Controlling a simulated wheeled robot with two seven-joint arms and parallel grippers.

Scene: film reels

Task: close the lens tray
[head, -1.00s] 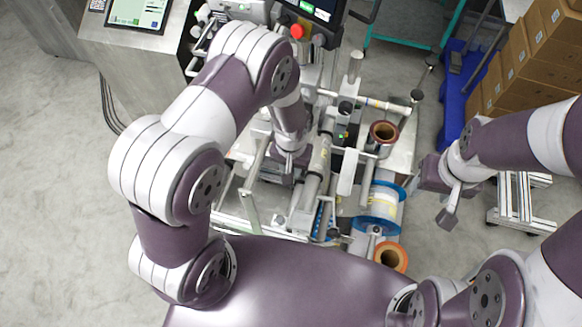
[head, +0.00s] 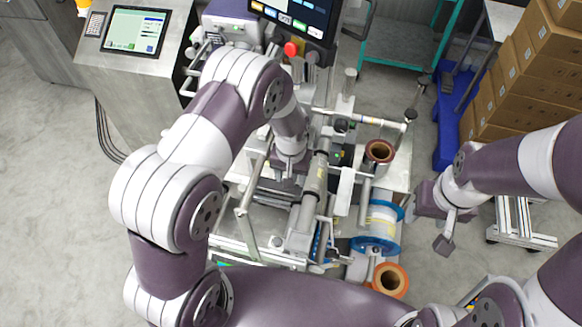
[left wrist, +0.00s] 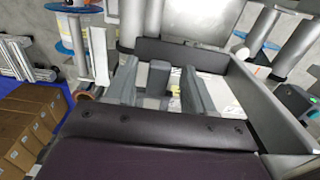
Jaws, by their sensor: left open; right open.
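I cannot make out the lens tray for certain; my left arm covers part of the machine (head: 232,252). My left gripper (head: 285,172) points down into the left-middle of the machine, its fingertips mostly hidden in the head view. In the left wrist view its two grey fingers (left wrist: 158,88) stand apart with no object clearly held between them. Metal plates and bars of the machine lie close behind and beside them. My right gripper (head: 435,224) is open and empty, to the right of the machine, over the floor.
A blue-flanged reel (head: 380,228) and brown-cored rolls (head: 380,151) (head: 390,280) sit on the machine's right side. A screen (head: 297,18) and a control panel (head: 135,30) stand at the back. Cardboard boxes (head: 535,75) are stacked at right. Floor at far left is clear.

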